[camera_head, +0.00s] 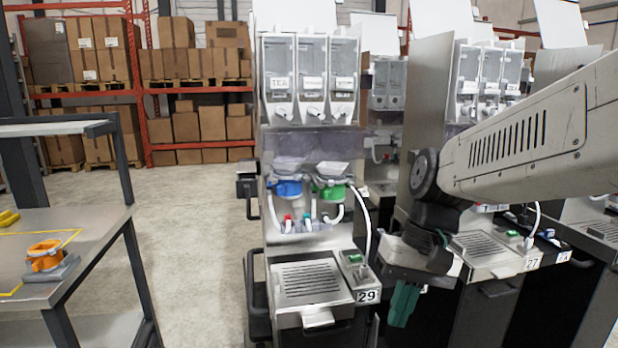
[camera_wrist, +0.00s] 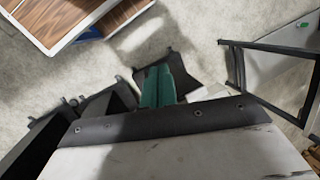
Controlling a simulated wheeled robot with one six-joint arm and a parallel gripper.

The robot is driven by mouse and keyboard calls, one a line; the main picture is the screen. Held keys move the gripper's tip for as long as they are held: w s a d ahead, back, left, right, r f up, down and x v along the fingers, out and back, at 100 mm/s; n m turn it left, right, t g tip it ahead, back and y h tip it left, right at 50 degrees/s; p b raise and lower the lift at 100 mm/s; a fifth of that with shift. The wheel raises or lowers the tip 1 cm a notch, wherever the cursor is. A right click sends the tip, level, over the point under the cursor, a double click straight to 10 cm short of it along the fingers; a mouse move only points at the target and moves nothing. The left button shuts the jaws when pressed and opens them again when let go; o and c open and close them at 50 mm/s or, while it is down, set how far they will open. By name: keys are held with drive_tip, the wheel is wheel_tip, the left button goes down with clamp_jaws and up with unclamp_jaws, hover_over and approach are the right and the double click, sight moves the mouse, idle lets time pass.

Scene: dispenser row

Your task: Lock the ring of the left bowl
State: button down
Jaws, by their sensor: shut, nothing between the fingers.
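Dispenser 29 (camera_head: 310,280) stands in the middle of the head view. Its left bowl has a blue ring (camera_head: 287,188), and the bowl beside it has a green ring (camera_head: 329,192). Whether the blue ring is locked is too small to tell. My gripper (camera_head: 400,312) has teal fingers and hangs pointing down, low and to the right of dispenser 29, well apart from the bowls. Its fingers are together and empty, and they also show in the wrist view (camera_wrist: 159,75). The wrist view looks toward the floor and shows neither bowl.
Dispenser 27 (camera_head: 492,250) and others stand at the right, close by my arm. A metal cart (camera_head: 95,235) at the left carries an orange part (camera_head: 45,256) on a grey base. Floor (camera_head: 200,220) is free between cart and dispenser 29. Shelves of boxes (camera_head: 105,50) stand behind.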

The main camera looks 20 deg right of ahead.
drive_tip(key=w+d+r+m+t+y, duration=0.1)
drive_tip(key=w+d+m+t+y, duration=0.15)
drive_tip(key=w+y, duration=0.6)
drive_tip(key=m+t+y, duration=0.2)
drive_tip(key=t, duration=0.8)
approach(331, 181)
drive_tip(key=r, duration=0.2)
drive_tip(key=shift+n, duration=0.35)
drive_tip(key=x, duration=1)
drive_tip(key=shift+w+d+f, duration=0.1)
drive_tip(key=shift+f, duration=0.05)
drive_tip(key=a, duration=0.3)
drive_tip(key=shift+a, duration=0.65)
